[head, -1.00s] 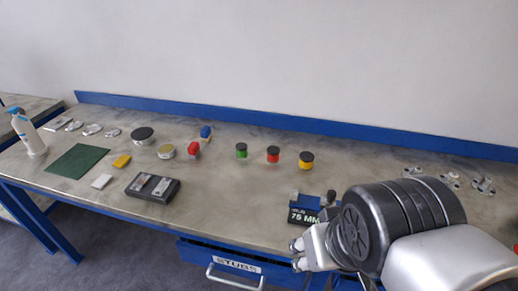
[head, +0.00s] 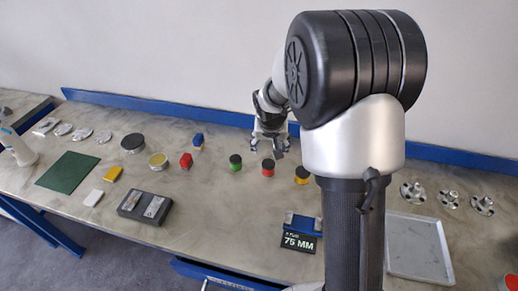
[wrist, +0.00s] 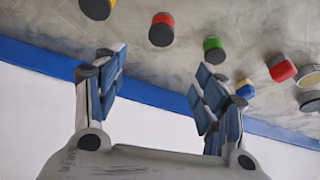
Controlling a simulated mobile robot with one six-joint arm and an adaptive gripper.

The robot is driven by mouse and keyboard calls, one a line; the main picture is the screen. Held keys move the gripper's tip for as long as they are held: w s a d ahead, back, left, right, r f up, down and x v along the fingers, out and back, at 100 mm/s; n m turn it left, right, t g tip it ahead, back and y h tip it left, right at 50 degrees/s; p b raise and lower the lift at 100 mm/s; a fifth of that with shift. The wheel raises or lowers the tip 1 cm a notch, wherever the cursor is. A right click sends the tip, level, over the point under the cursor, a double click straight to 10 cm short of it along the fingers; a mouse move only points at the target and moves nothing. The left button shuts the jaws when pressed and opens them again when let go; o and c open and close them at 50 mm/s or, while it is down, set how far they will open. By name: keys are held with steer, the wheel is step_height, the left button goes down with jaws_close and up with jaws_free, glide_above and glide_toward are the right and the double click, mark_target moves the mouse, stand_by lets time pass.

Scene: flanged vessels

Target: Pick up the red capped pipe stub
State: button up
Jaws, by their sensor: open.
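The red capped pipe stub (head: 268,169) stands upright on the bench, a short red cylinder with a dark cap. It is between a green capped stub (head: 235,164) and a yellow capped stub (head: 301,176), which my arm partly covers. My gripper (head: 270,146) appears just above and behind the red stub in the head view, fingers apart and empty. In the wrist view, my gripper (wrist: 158,66) is open, and the red stub (wrist: 162,31) lies beyond the gap between the fingertips, apart from them. The green stub (wrist: 213,51) is near the right finger.
A red block (head: 186,160) and a blue-and-yellow piece (head: 198,141) stand left of the stubs. A black case (head: 145,207) and a 75 mm block (head: 301,233) are nearer the front. A grey tray (head: 391,275) is at right. The blue back rail (head: 150,106) runs behind.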

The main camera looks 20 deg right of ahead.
steer(key=b, duration=0.3)
glide_toward(268, 163)
steer(key=x, duration=0.5)
steer(key=shift+d, duration=0.2)
steer(key=b+x, duration=0.1)
steer(key=x, duration=0.4)
steer(key=shift+s+a+f, duration=0.1)
steer(key=shift+a+f, duration=0.05)
steer(key=shift+c, duration=0.2)
steer(key=c, duration=1.4)
